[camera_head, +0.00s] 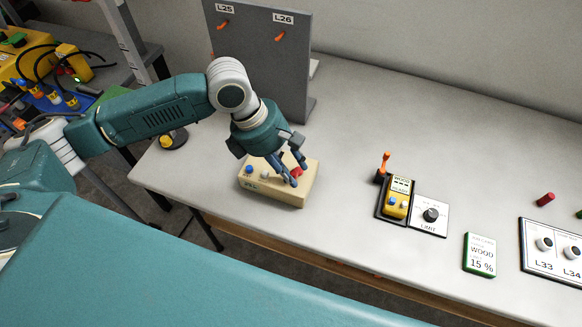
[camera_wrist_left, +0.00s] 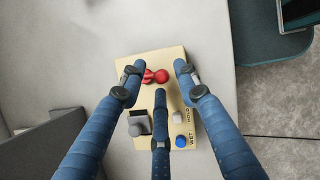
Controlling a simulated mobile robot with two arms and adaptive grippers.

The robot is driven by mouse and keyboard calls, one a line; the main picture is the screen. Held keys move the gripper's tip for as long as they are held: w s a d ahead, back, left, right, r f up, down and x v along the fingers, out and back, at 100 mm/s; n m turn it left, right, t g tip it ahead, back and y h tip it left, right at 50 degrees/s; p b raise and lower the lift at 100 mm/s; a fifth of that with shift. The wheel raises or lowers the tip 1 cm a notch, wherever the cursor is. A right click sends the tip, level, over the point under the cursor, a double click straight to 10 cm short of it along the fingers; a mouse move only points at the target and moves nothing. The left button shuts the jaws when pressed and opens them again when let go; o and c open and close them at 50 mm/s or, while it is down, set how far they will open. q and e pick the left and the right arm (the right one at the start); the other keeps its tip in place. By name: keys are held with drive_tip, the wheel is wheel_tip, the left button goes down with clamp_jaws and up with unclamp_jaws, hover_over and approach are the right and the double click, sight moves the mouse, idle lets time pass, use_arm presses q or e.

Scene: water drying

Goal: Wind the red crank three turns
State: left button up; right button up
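A beige box (camera_head: 273,195) sits near the front edge of the table and carries a red crank (camera_head: 297,171), a blue button and a white button. In the left wrist view the red crank (camera_wrist_left: 161,76) shows as a red ball knob with a red part beside it. My left gripper (camera_head: 293,178) is over the box, at the crank. In the left wrist view its three blue fingers (camera_wrist_left: 157,78) are spread, with the red parts between their tips. Whether any finger touches the crank cannot be told. The fingers partly hide the crank in the head view. My right gripper is not in view.
A grey upright panel (camera_head: 262,62) with orange levers stands behind the box. The table between box and meter is clear.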

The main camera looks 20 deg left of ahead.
use_arm(q)
drive_tip(key=shift+f, duration=0.2)
clamp_jaws()
drive_tip(key=shift+r+p, duration=0.1)
drive_tip(key=shift+p, duration=0.45)
